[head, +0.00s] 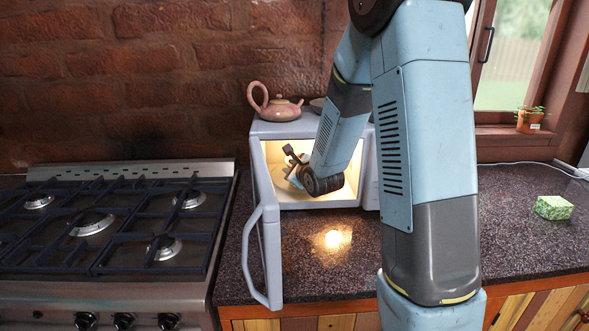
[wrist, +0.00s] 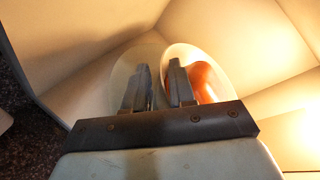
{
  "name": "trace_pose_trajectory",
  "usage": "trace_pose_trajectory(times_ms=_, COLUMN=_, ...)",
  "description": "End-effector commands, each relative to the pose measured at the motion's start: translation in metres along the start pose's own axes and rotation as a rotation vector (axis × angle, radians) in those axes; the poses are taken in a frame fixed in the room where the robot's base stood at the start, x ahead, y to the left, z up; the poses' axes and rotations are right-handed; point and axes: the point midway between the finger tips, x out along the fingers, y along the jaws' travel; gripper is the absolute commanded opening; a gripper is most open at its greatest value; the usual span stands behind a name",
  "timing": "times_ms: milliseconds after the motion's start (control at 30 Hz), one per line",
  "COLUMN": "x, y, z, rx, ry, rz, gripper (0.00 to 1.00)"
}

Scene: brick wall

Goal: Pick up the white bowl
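My gripper (head: 289,153) is inside the open microwave (head: 284,129), reaching in from the right. In the wrist view my gripper (wrist: 161,68) has its two dark fingers apart, with a gap between them. A pale, rounded, shiny shape that looks like the white bowl (wrist: 122,77) lies just beyond and around the fingers. An orange-brown patch (wrist: 204,80) shows at its right side, behind the right finger. I cannot tell whether the fingers touch the bowl.
The microwave door (head: 265,245) stands open toward me on the left. A teapot (head: 276,105) sits on top, beside a dish (head: 318,104) partly hidden by my arm. A stove (head: 110,235) is at left. A green box (head: 553,207) lies on the right counter.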

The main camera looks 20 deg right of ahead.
Motion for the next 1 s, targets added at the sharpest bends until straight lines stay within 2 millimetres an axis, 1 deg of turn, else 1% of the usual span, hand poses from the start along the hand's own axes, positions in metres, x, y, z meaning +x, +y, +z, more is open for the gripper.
trace_pose_trajectory(times_ms=33, x=0.0001, y=0.0015, z=0.0010, rx=-0.001, ry=-0.001, rz=0.003, gripper=0.21)
trace_pose_trajectory(times_ms=200, x=0.0002, y=0.0028, z=0.0021, rx=-0.001, ry=-0.003, rz=0.005, gripper=0.04)
trace_pose_trajectory(times_ms=267, x=0.0002, y=0.0030, z=0.0022, rx=-0.001, ry=-0.003, rz=0.005, gripper=0.00)
trace_pose_trajectory(times_ms=733, x=-0.0004, y=0.0038, z=0.0021, rx=-0.001, ry=-0.002, rz=0.006, gripper=0.00)
trace_pose_trajectory(times_ms=1000, x=-0.0063, y=0.0095, z=0.0053, rx=-0.002, ry=-0.004, rz=0.009, gripper=0.00)
